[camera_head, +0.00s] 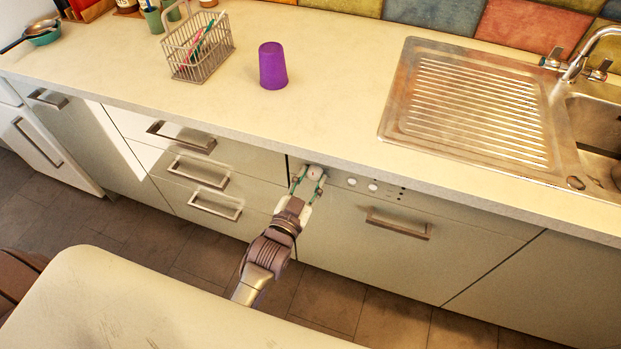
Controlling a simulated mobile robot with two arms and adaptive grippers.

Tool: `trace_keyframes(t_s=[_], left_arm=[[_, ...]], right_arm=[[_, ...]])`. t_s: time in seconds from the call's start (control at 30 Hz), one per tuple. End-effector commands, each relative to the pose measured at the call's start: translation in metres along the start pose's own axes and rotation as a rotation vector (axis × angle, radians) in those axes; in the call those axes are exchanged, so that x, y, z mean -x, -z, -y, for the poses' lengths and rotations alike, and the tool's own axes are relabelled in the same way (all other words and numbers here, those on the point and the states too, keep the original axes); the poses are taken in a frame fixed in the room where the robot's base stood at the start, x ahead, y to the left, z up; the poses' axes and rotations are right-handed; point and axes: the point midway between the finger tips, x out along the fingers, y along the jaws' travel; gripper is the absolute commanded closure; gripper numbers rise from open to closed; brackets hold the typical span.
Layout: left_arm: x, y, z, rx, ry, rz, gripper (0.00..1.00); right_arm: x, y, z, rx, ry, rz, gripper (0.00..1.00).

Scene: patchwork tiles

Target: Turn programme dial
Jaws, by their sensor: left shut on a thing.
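The programme dial (314,173) is a small round knob with a reddish mark, at the left end of the dishwasher's control strip, just under the counter edge. My left gripper (310,180) reaches up to it from below, its two fingers on either side of the dial and shut on it. The dishwasher front (350,245) is closed. Two pale round buttons (373,187) and several small dark dots sit to the right of the dial. My right gripper is not in view.
The counter above holds a purple cup (272,66), a wire cutlery basket (197,46) and a sink with drainer (475,105). Drawers with bar handles (198,172) lie left of the gripper. The dishwasher handle (398,224) sticks out at lower right. A pale surface (150,305) fills the lower left.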

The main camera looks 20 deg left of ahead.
Motion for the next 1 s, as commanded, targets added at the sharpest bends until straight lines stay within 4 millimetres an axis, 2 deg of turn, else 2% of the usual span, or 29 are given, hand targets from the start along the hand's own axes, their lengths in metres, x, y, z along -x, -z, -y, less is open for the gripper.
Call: trace_keyframes(t_s=[0.23, 0.27, 0.4, 0.77, 0.87, 1.0], left_arm=[[0.0, -0.001, 0.0, 0.003, 0.0, 0.003, 0.97], [0.0, -0.001, 0.0, 0.003, 0.0, 0.003, 0.59], [0.0, -0.001, 0.0, 0.002, 0.0, 0.002, 0.37], [0.004, -0.001, 0.0, 0.001, -0.001, 0.002, 0.37], [0.015, -0.001, 0.0, 0.0, -0.001, 0.003, 0.37], [0.043, -0.002, -0.001, 0.001, -0.001, 0.005, 0.37]], right_arm=[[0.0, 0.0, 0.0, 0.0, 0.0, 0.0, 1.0], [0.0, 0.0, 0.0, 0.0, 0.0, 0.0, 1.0], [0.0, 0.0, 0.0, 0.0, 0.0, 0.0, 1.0], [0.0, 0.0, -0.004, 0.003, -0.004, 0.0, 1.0], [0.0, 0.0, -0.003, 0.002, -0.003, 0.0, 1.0], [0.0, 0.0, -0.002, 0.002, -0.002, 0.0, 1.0]])
